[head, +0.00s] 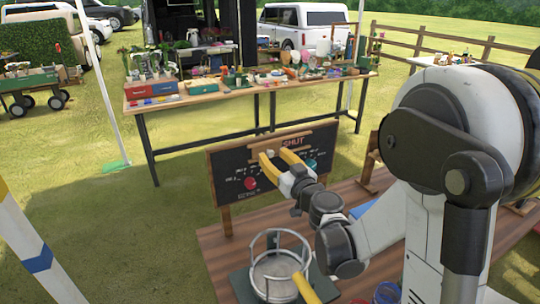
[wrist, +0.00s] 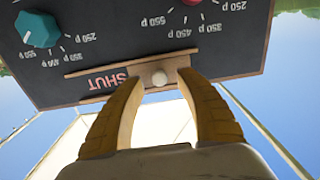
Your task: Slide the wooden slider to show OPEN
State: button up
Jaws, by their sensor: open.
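The black board (head: 228,172) stands upright on wooden legs on the table. Near its top edge a wooden slider track shows the red word SHUT (head: 293,142). The wooden slider (head: 258,149) covers the part left of the word in the head view. In the wrist view the board is upside down, with SHUT (wrist: 107,81) to the left of the slider's round pale knob (wrist: 159,78). My gripper (head: 274,157) is open at the front of the track. In the wrist view its yellow fingers (wrist: 159,86) stand on either side of the knob, with gaps showing.
The board also carries a red dial (head: 250,183) and a teal dial (wrist: 37,30) with price marks. A round metal-railed stand (head: 278,268) is on the wooden table (head: 222,250) in front. A long table (head: 200,98) of goods stands behind.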

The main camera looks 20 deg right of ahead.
aim_at(295, 141)
jog(key=shift+w+a, duration=0.25)
jog(key=shift+w, duration=0.95)
grip_shut()
jog(key=d, duration=0.3)
jog(key=w+d, duration=0.1)
jog(key=d, duration=0.2)
jog(key=w+d+b, duration=0.1)
jog(key=d, duration=0.3)
